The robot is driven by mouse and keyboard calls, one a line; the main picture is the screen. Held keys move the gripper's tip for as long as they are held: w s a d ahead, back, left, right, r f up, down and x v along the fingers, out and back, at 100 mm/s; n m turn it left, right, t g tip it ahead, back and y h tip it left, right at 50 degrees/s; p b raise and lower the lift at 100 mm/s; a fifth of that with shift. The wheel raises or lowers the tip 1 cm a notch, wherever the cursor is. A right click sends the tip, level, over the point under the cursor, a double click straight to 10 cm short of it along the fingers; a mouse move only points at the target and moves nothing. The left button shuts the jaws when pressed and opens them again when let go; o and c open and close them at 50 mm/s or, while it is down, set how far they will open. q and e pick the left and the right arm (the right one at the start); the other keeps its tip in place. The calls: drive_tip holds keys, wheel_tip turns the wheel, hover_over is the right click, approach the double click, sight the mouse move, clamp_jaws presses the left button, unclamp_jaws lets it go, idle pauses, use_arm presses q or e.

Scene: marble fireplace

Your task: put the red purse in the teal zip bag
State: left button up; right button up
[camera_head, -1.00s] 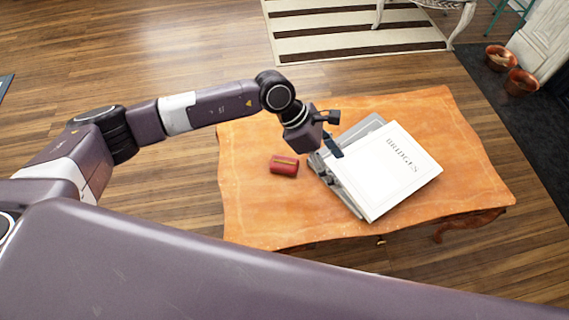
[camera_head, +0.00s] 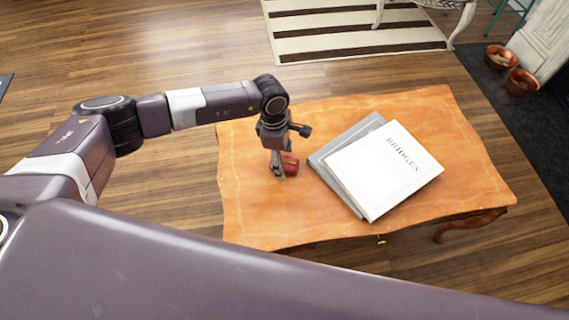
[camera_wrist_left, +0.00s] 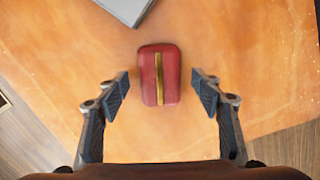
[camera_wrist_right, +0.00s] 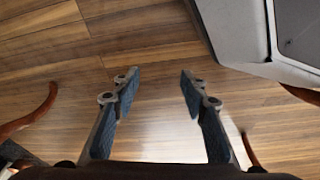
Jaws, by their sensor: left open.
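The red purse (camera_head: 290,165) lies on the orange wooden table, left of the books, partly hidden by my left gripper in the head view. In the left wrist view the purse (camera_wrist_left: 159,75), with a gold strip down its middle, lies between and slightly beyond the open fingertips. My left gripper (camera_head: 281,172) is open, pointing down over the purse, with no finger touching it that I can see. My right gripper (camera_wrist_right: 158,95) shows only in the right wrist view, open and empty above the wood floor. I see no teal zip bag in any view.
A white book (camera_head: 385,170) lies on a grey book (camera_head: 335,150) on the table (camera_head: 450,215), right of the purse. The left and far right parts of the tabletop are clear. A striped rug (camera_head: 350,40) and copper pots (camera_head: 521,82) are beyond.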

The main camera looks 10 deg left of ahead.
use_arm(q)
drive_tip(key=shift+f, duration=0.1)
use_arm(e)
drive_tip(key=shift+r, duration=0.1)
idle(0.5)
drive_tip(key=shift+w+r, duration=0.25)
use_arm(q)
drive_tip(key=shift+f, duration=0.1)
use_arm(e)
drive_tip(key=shift+r, duration=0.1)
drive_tip(key=shift+w+a+r, duration=0.1)
drive_tip(key=shift+w+r, duration=0.05)
drive_tip(key=shift+w, duration=0.1)
use_arm(q)
drive_tip(key=shift+f, duration=0.1)
use_arm(e)
drive_tip(key=shift+w+r, duration=0.1)
drive_tip(key=shift+r, duration=0.2)
use_arm(q)
drive_tip(key=c, duration=1.4)
